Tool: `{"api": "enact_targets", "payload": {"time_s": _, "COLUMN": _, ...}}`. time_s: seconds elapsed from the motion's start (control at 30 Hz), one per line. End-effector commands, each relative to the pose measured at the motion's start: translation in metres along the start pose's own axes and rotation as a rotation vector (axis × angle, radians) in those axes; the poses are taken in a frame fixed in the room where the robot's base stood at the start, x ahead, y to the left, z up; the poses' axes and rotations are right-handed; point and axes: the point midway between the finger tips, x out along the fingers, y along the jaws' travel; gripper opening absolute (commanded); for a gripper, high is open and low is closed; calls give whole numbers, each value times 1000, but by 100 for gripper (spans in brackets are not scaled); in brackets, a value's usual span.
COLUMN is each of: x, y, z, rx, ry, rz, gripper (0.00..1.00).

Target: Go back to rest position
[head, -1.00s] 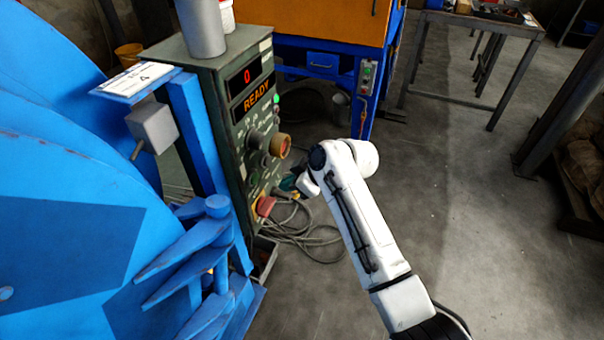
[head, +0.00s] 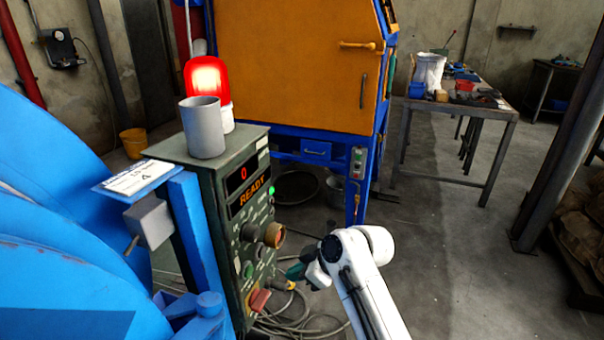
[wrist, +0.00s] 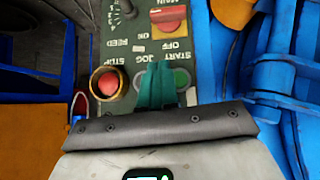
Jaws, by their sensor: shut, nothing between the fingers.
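My gripper (head: 293,271) has dark teal fingers and is in front of the lower part of the green control panel (head: 205,162). In the wrist view the fingers of my gripper (wrist: 157,85) are shut and empty, over the START JOG buttons. Whether they touch the panel I cannot tell. A green button (wrist: 181,78) shows beside them, and a red stop button (wrist: 109,82) in a yellow collar is to their left. A red main switch (wrist: 168,18) is above. My white arm reaches in from the bottom of the head view. The panel's display (head: 256,192) reads READY, with a red 0 above.
A lit red beacon (head: 207,78) and a grey cylinder (head: 203,128) stand on the cabinet. The blue drum machine (head: 60,230) is close on the left. Cables (head: 300,322) lie on the floor by the cabinet. Open floor (head: 470,270) lies to the right, before a metal table (head: 497,111).

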Motion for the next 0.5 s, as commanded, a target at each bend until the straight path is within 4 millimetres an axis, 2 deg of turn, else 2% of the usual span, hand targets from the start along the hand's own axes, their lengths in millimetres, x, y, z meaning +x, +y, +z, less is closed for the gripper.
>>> {"api": "enact_targets", "payload": {"time_s": 0.13, "x": -10, "y": -19, "z": 28, "rx": 85, "ry": -38, "rz": 6, "gripper": 0}}
{"api": "enact_targets", "payload": {"time_s": 0.27, "x": -30, "y": -51, "z": 73, "rx": 230, "ry": -108, "rz": 29, "gripper": 0}}
{"api": "enact_targets", "payload": {"time_s": 0.37, "x": -53, "y": -79, "z": 111, "rx": 356, "ry": -172, "rz": 62, "gripper": 0}}
{"api": "enact_targets", "payload": {"time_s": 0.5, "x": -94, "y": -123, "z": 162, "rx": 541, "ry": -268, "rz": 121, "gripper": 0}}
